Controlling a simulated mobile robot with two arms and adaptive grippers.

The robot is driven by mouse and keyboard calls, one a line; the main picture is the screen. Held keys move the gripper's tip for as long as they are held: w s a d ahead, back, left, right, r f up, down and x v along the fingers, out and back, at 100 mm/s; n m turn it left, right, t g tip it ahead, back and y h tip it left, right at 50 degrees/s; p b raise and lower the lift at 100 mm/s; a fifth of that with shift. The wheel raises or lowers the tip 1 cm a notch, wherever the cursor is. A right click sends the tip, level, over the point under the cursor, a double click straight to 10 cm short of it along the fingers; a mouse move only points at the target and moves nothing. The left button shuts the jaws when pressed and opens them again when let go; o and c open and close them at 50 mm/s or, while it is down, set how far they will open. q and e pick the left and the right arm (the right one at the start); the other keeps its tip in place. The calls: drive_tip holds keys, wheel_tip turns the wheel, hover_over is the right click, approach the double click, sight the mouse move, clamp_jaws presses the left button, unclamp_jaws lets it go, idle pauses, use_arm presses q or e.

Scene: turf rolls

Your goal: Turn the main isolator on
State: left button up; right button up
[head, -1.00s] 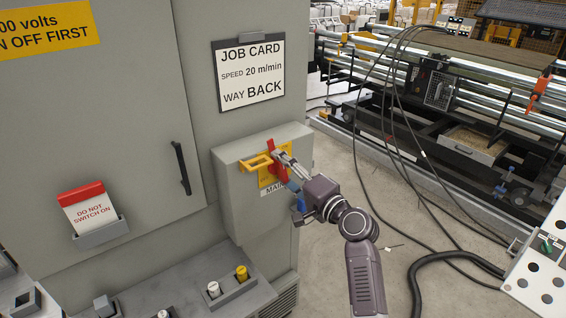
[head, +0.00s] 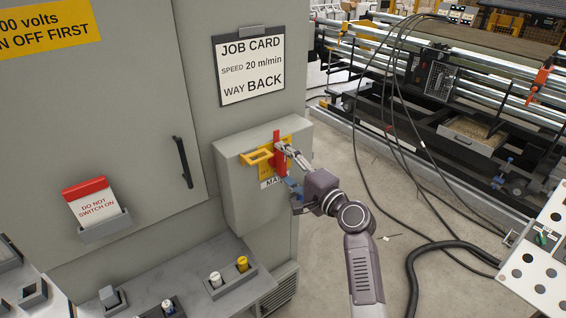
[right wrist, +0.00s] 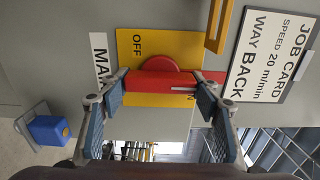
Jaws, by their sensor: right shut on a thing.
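The main isolator is a grey box (head: 236,200) on the cabinet's side, with a yellow plate and a red handle (head: 277,139). In the right wrist view the red handle (right wrist: 150,82) lies across the yellow plate (right wrist: 128,42), roughly upright in the head view. My right gripper (head: 285,153) is shut on the handle; its two fingertips (right wrist: 162,94) sit at either end of the gripped part. A yellow hasp (head: 257,157) sticks out beside the handle. My left gripper is out of view.
A job card (head: 250,70) hangs above the box. A red-topped DO NOT SWITCH ON card (head: 92,203) sits in a holder on the cabinet. A console with knobs (head: 229,279) lies below. Cables (head: 410,150) and a roller machine (head: 460,100) stand to the right.

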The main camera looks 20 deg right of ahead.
drive_tip(key=o, duration=1.2)
drive_tip(key=shift+c, duration=0.2)
drive_tip(key=v, duration=1.2)
drive_tip(key=s+f+n+g+h+b, duration=0.3)
drive_tip(key=f+g, duration=0.3)
drive_tip(key=f, duration=2.8)
drive_tip(key=s+a+f+n+g+h+b, duration=0.1)
drive_tip(key=s+f+n+g, duration=0.1)
drive_tip(key=s+f, duration=0.7)
drive_tip(key=s+a+f+n+g+b, duration=0.15)
drive_tip(key=s+f, duration=0.25)
drive_tip(key=f, duration=0.8)
drive_tip(key=s+f+n+g+b, duration=0.1)
drive_tip(key=s+f+n+g, duration=0.1)
drive_tip(key=s+f, duration=0.4)
drive_tip(key=s+d+f+n+g+h+b, duration=0.1)
drive_tip(key=s+f+n, duration=0.3)
drive_tip(key=s, duration=1.2)
drive_tip(key=s+d+f+n+g+h, duration=0.1)
drive_tip(key=s+f+n+g, duration=0.2)
drive_tip(key=s+f, duration=0.6)
drive_tip(key=s+n, duration=0.1)
drive_tip(key=s, duration=0.2)
drive_tip(key=shift+f+b, duration=0.35)
drive_tip(key=shift+b, duration=0.05)
